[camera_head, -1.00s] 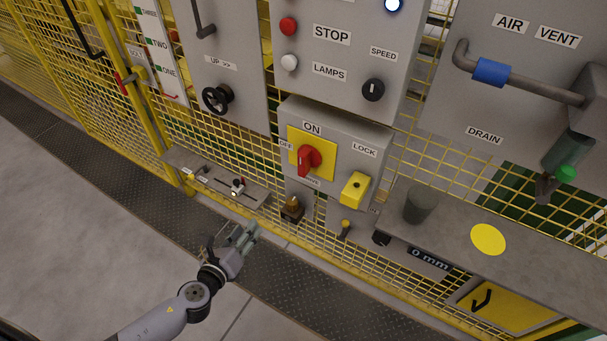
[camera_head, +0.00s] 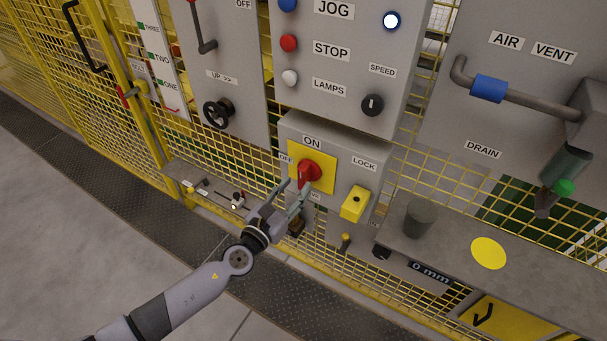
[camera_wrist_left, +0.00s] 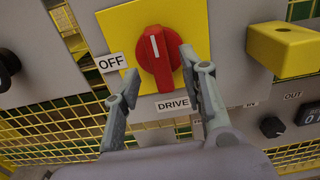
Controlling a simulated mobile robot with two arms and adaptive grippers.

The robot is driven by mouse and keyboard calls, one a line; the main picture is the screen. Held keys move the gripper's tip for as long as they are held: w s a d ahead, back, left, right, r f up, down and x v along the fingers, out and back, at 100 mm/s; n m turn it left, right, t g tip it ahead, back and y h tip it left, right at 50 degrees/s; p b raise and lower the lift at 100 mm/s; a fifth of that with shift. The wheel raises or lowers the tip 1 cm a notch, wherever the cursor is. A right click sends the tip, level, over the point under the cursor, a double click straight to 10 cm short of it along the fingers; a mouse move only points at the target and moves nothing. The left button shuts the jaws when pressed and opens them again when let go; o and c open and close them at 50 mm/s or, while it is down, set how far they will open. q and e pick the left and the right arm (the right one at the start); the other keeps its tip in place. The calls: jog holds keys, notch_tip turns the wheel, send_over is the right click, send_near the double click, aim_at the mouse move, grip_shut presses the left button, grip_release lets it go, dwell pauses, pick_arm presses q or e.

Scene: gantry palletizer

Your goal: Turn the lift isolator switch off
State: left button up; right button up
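The isolator switch is a red rotary knob (camera_head: 309,172) on a yellow plate (camera_head: 326,157), labelled ON above and OFF at its left. In the left wrist view the red knob (camera_wrist_left: 158,60) stands upright, its white mark at the top, away from the OFF label (camera_wrist_left: 111,62). My left gripper (camera_head: 296,187) is open in front of the knob. In the wrist view its fingers (camera_wrist_left: 159,68) are spread to the knob's left and right, the right one very close to it. I cannot tell whether either touches. My right gripper is not in view.
A yellow block (camera_head: 354,204) sits beside the switch under the LOCK label. A grey button panel (camera_head: 345,60) is above, with a black handwheel (camera_head: 218,112) at left. A shelf with a grey cylinder (camera_head: 419,217) juts out at right. Yellow mesh fencing lies behind.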

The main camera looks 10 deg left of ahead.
aim_at(300, 182)
pick_arm(q)
jog(key=x, duration=0.5)
jog(key=shift+c, duration=0.5)
grip_shut()
